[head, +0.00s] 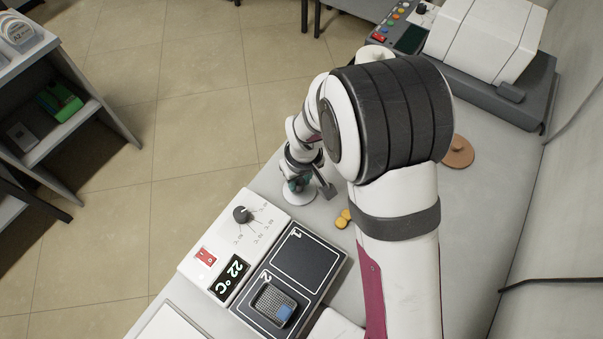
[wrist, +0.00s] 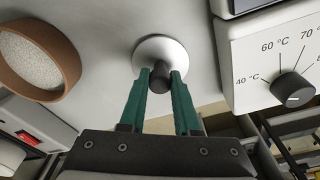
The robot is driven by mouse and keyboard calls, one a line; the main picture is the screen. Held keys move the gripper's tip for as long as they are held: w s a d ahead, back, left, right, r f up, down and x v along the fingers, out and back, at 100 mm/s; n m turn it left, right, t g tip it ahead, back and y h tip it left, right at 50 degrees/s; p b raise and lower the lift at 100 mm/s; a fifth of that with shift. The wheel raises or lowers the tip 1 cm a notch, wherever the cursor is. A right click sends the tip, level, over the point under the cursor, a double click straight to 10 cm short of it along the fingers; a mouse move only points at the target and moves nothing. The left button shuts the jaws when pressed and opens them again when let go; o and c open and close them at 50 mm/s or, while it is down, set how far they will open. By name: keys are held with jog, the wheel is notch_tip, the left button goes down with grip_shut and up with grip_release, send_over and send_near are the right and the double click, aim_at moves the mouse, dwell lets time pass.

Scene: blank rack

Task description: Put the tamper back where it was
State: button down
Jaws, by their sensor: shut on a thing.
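The tamper (wrist: 160,48) has a dark handle and a pale round base. My gripper (wrist: 161,76) is shut on the dark handle, with one green finger on each side. In the head view the tamper's pale base (head: 296,198) shows below my gripper (head: 299,183), near the left edge of the grey table. The tamper looks roughly upright. I cannot tell whether its base touches the table. The place where it stood before is not clearly marked in these views.
A heater unit (head: 231,240) with a dial, red switch and numbered plates stands in front; its dial panel (wrist: 262,65) is close at right in the wrist view. A brown bowl of pale grains (wrist: 30,62) is at left there. Yellow pieces (head: 343,218) and a brown round object (head: 458,152) lie on the table.

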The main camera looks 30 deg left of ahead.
jog(key=c, duration=0.6)
grip_release()
jog(key=shift+f, duration=0.1)
